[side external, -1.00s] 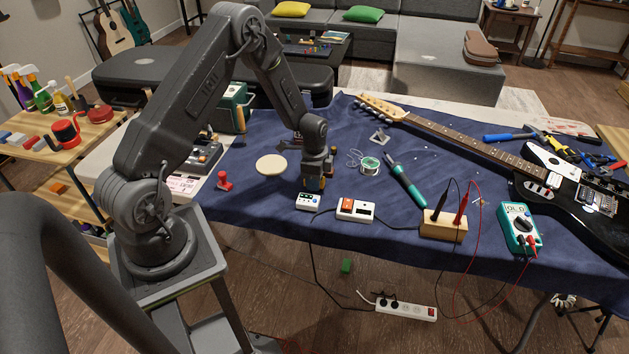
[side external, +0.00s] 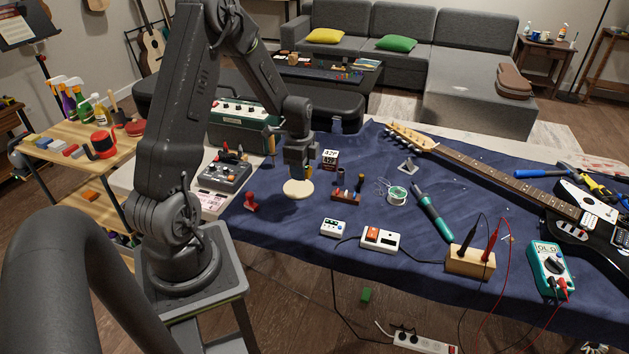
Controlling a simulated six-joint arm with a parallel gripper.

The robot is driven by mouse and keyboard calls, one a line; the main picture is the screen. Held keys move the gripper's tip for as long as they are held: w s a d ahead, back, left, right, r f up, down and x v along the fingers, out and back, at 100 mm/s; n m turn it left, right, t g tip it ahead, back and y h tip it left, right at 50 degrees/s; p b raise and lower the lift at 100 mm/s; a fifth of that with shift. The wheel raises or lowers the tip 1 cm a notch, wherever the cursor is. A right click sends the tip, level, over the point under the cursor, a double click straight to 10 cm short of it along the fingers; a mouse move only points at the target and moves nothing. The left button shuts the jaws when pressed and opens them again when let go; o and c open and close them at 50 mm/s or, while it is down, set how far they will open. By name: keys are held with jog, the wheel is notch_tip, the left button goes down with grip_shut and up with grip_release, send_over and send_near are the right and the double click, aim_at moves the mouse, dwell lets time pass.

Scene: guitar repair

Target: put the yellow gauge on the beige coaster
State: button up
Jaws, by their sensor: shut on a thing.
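The beige coaster (side external: 298,193) is a round disc lying on the dark blue cloth at the left part of the bench. My gripper (side external: 298,176) points down right over the coaster, its tips close above it. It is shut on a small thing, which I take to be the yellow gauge. The gauge is hidden by the jaws and too small to make out, and no yellow gauge shows loose on the cloth. I cannot tell whether it touches the coaster.
A red stamp-like piece (side external: 251,202) stands left of the coaster. A small wooden holder (side external: 346,197) and a dark box (side external: 330,158) stand to its right. White devices (side external: 380,239) lie nearer the front edge. A grey mixer-like box (side external: 222,175) is behind left.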

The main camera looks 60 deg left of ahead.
jog(key=s+a+r, duration=0.1)
jog(key=s+a, duration=0.7)
jog(key=a, duration=0.3)
send_over(299, 187)
notch_tip(299, 187, down, 7)
jog(key=shift+r, duration=0.2)
jog(key=shift+f, duration=1.9)
jog(key=shift+f, duration=0.1)
jog(key=o, duration=1)
